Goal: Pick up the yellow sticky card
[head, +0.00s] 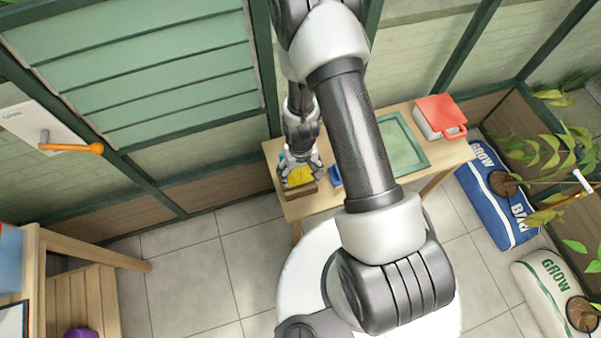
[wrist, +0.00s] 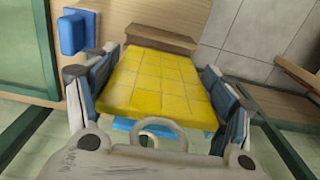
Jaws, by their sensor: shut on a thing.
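The yellow sticky card (wrist: 158,84), marked with a grid, lies between the two fingers of my gripper (wrist: 160,62) in the wrist view. My gripper is shut on its sides. A light blue strip shows at the card's near end. A wooden block (wrist: 160,38) is at the card's far end; I cannot tell whether they touch. In the head view, my gripper (head: 300,162) is at the left end of the wooden table, and the card (head: 299,176) shows just below it, over the block (head: 301,191). My fingers partly hide the card there.
A small blue object (head: 335,176) stands right of the block on the table (head: 443,155). Further right are a green-framed panel (head: 405,148) and a red-lidded box (head: 440,115). A window wall rises behind.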

